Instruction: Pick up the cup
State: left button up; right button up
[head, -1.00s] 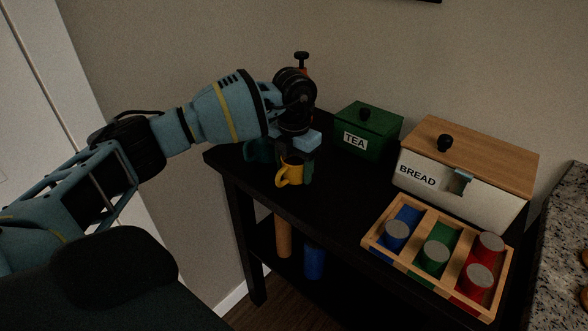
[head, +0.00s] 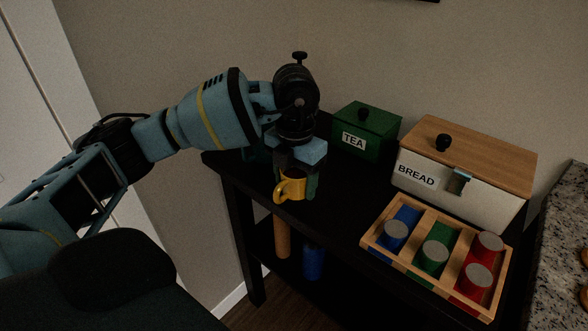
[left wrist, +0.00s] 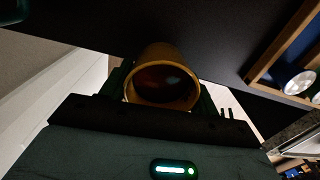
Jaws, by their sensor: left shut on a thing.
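The yellow cup (head: 291,189) is upright near the front left edge of the black table, its handle toward the left. In the left wrist view I look into the cup (left wrist: 163,96), whose inside is dark and reddish. My left gripper (head: 296,184) comes down on it from above, with its fingers on both sides, and is shut on it. In the left wrist view the fingers press against the cup's two sides. Whether the cup touches the table top is hard to tell. My right gripper does not show.
A green tea box (head: 366,131) stands behind and to the right of the cup. A bread box (head: 470,168) with a wooden lid stands further right. A wooden tray (head: 378,246) holds several coloured cylinders. An orange cylinder (head: 282,238) and a blue one (head: 314,262) stand on the lower shelf.

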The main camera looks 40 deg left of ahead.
pick_arm(q)
jog(key=s+d, duration=0.5)
jog(key=s, duration=0.1)
jog(key=shift+r, duration=0.4)
jog(key=shift+d, duration=0.1)
dwell(0.6)
